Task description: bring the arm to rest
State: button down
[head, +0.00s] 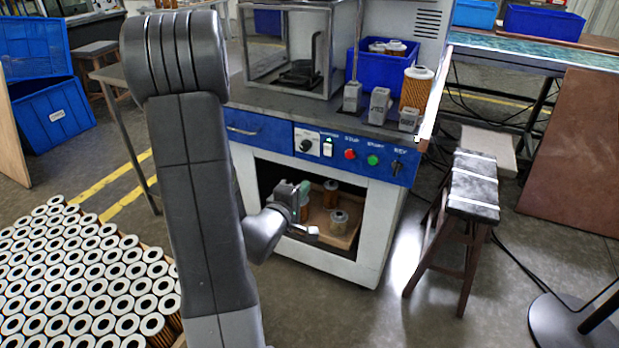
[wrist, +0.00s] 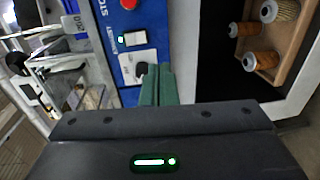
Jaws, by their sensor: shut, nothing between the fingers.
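My gripper (head: 303,193) is in front of the open lower shelf of the white and blue workstation (head: 340,262), below its control panel (head: 352,151). In the wrist view its green fingers (wrist: 159,86) are together and empty. They overlap the lower edge of the panel in that view; I cannot tell whether they touch anything. My grey arm stands upright in the left-centre of the head view and bends toward the workstation at its lower end.
Filter cartridges sit in a tray (head: 355,222) on the lower shelf; the tray also shows in the wrist view (wrist: 288,68). An orange cartridge (head: 416,89) and a blue bin (head: 364,88) stand on top. Many cartridges (head: 75,262) fill the lower left. A stool (head: 472,200) stands right.

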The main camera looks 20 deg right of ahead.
jog(key=shift+s+a+f, duration=0.1)
jog(key=shift+s+a, duration=0.35)
jog(key=shift+a, duration=0.05)
